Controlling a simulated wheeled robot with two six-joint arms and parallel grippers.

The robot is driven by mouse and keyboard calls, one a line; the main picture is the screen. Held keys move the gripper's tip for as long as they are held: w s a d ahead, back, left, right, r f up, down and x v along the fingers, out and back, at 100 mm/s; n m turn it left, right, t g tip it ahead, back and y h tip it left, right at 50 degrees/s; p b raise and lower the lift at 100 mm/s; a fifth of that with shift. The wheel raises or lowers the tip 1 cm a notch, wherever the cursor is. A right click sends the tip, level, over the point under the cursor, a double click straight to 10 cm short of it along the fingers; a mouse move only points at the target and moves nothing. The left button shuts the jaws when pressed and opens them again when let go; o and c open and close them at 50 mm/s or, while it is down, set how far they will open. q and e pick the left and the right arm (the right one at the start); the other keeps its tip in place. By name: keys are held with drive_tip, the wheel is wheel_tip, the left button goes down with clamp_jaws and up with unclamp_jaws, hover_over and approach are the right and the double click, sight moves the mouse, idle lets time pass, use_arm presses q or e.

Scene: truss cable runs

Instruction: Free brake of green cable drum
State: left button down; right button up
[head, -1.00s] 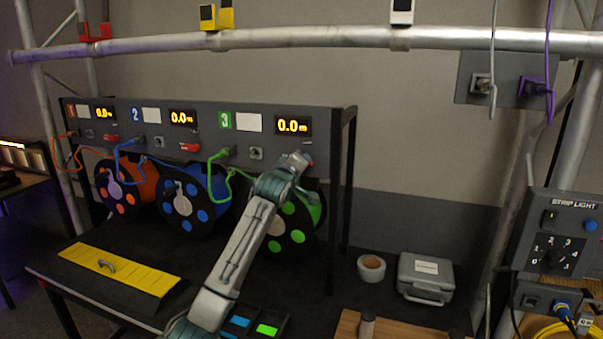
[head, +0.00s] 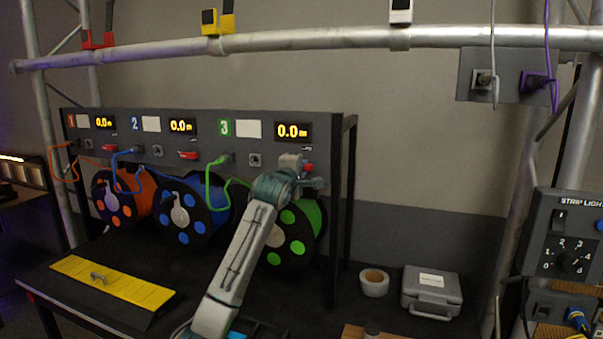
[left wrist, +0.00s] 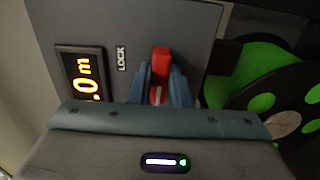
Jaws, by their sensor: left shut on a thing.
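The green cable drum (head: 288,247) hangs under station 3 of the grey panel, and it also shows at the right of the left wrist view (left wrist: 261,96). Its red brake lever (left wrist: 160,62) sits beside the word LOCK on the panel. The lever also shows in the head view (head: 309,167). My left gripper (left wrist: 163,92) is at the lever, with its blue fingers on both sides, shut on it. In the head view my left gripper (head: 303,176) is at the panel's right end, and my arm hides part of the green drum. My right gripper is not in view.
Orange (head: 122,198) and blue (head: 188,208) drums hang to the left, with red levers on the panel above. Orange, blue and green cables loop from the panel. A black frame post (head: 335,230) stands right of the green drum. A yellow ramp (head: 112,282) lies in front.

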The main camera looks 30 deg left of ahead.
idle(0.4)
use_arm(q)
drive_tip(key=c, duration=1.4)
unclamp_jaws()
drive_tip(key=shift+o, duration=0.2)
drive_tip(key=b+v, duration=0.4)
drive_tip(key=v, duration=0.6)
drive_tip(key=shift+s, duration=0.4)
